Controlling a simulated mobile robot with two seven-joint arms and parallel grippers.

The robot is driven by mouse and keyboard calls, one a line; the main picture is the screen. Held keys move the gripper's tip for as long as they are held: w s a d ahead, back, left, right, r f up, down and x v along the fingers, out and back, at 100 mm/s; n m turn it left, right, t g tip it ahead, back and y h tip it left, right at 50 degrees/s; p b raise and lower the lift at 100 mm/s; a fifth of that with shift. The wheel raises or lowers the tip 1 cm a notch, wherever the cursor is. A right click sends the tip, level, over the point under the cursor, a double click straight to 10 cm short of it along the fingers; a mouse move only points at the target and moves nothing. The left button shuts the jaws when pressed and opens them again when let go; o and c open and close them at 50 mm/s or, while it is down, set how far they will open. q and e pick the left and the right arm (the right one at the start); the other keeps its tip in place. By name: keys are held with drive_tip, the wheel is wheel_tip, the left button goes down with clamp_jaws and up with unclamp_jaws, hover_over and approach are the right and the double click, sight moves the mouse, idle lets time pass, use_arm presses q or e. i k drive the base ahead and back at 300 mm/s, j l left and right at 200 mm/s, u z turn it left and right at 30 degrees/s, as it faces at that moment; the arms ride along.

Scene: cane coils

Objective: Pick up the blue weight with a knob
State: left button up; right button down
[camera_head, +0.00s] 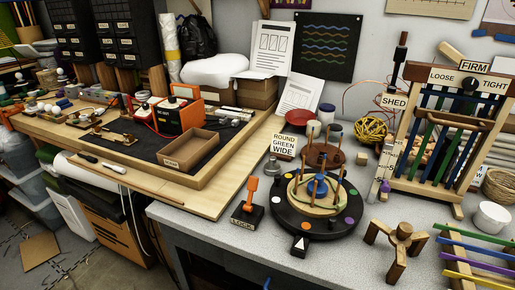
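A blue piece with a rounded knob on top (318,188) sits upright in the middle of a round wooden base on the black turntable (341,221). It looks like the blue weight. Thin upright stakes stand around it, and a brown disc (322,156) is close behind it. Its lower edge is partly hidden by the stakes and base. Neither of my grippers shows in the head view.
An orange lever on a black LOCK block (247,214) stands left of the turntable. A small grey knobbed piece (273,168) is behind it. A three-legged wooden stand (396,248) is at the right front. A wooden loom frame (447,135) rises at the right.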

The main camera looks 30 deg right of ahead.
sight(323, 188)
drive_tip(key=z, duration=1.35)
